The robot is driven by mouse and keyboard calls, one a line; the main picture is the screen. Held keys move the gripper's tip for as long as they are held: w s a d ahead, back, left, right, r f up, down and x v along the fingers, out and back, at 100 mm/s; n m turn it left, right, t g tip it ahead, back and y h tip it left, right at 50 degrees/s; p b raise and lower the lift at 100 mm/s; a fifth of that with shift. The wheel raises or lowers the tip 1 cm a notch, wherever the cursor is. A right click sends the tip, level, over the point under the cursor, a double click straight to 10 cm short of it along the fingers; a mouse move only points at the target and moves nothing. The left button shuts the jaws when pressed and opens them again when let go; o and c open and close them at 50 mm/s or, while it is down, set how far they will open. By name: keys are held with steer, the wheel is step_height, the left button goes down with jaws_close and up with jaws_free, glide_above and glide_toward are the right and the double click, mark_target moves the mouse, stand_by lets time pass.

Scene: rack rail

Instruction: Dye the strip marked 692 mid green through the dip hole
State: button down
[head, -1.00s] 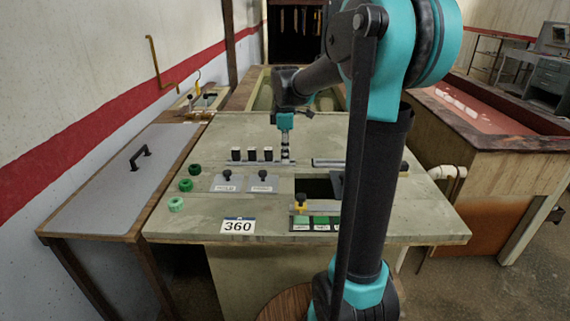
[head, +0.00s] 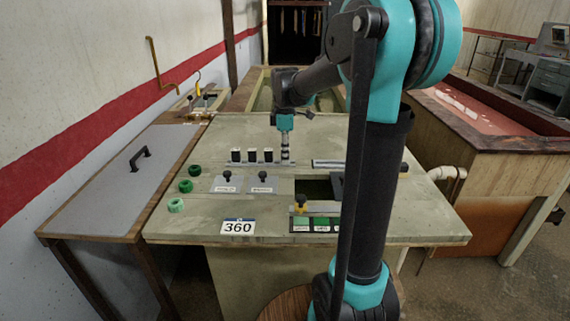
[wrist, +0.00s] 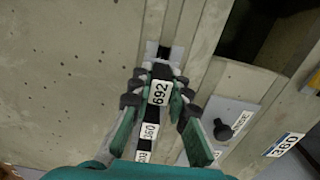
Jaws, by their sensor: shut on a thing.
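The strip marked 692 (wrist: 159,92) shows its white label between the fingers of my gripper (wrist: 160,100) in the wrist view. The gripper is shut on it. In the head view my gripper (head: 285,158) points down at the right end of a row of dark strips (head: 252,156) on the rack rail. The strip's lower part is hidden, so I cannot tell how far it sits in the rail. The dark dip hole (head: 316,188) lies in the worktop, right and nearer. Green swatches (head: 320,222) lie in front of it.
Two grey lids with black knobs (head: 262,184) lie left of the hole. Three green rings (head: 186,186) line the left edge. A yellow-and-black knob (head: 301,200) stands at the hole's near edge. A 360 sign (head: 238,227) is at the front. The worktop's near left is clear.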

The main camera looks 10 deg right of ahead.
steer(key=shift+r, duration=5.55)
steer(key=shift+s, duration=0.1)
